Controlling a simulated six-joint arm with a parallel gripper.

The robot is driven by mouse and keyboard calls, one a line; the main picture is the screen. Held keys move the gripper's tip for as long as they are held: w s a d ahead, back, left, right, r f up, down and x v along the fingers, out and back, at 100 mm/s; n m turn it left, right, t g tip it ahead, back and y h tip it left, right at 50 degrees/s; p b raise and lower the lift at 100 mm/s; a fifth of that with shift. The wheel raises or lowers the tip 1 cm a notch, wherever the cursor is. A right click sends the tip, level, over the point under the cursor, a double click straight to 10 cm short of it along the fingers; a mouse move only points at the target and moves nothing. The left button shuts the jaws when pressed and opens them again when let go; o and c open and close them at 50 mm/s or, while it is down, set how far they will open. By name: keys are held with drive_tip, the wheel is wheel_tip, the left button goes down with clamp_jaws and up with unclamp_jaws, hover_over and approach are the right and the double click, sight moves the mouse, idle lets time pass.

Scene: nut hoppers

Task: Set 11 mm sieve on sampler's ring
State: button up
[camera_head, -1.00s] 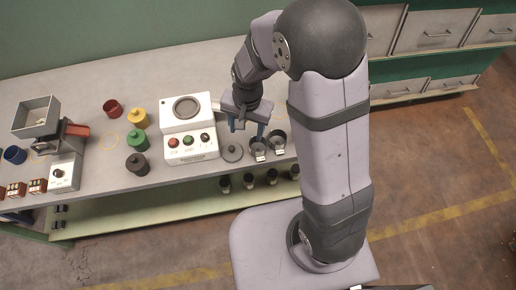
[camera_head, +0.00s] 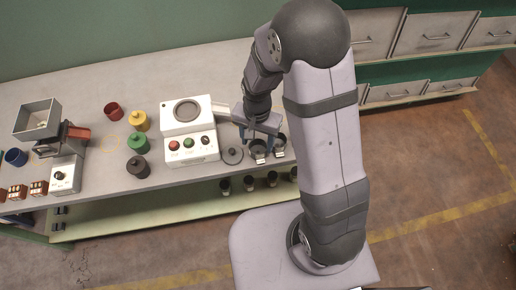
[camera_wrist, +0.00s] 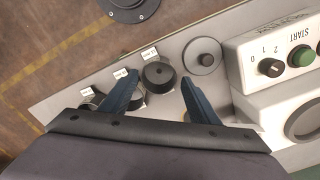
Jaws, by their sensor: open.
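Dark round cups with small white labels, seemingly the sieves, stand in a row near the bench's front edge. One (camera_head: 257,149) and another (camera_head: 279,144) show in the head view. The sizes on the labels are too small to read. My gripper (camera_wrist: 160,80) is open and empty, pointing down at the row. In the wrist view one cup (camera_wrist: 158,77) appears between its fingertips; I cannot tell whether they touch it. The white machine, seemingly the sampler (camera_head: 190,145), stands left of the row, with a round ring (camera_head: 187,110) on top.
A grey knobbed disc (camera_head: 232,155) lies between the sampler and the cups. Black (camera_head: 138,165), green (camera_head: 138,143), yellow (camera_head: 139,120) and red (camera_head: 113,109) containers stand left of the sampler. A machine with a grey hopper (camera_head: 37,119) is at far left.

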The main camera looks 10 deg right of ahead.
sight(258, 152)
drive_tip(key=shift+w+d+f+p, duration=0.15)
drive_tip(key=shift+f+p, duration=0.3)
drive_tip(key=shift+f, duration=1.5)
drive_tip(key=c, duration=0.9)
drive_tip(key=shift+r, duration=0.2)
drive_tip(key=shift+r+b, duration=0.85)
drive_tip(key=shift+r, duration=3.95)
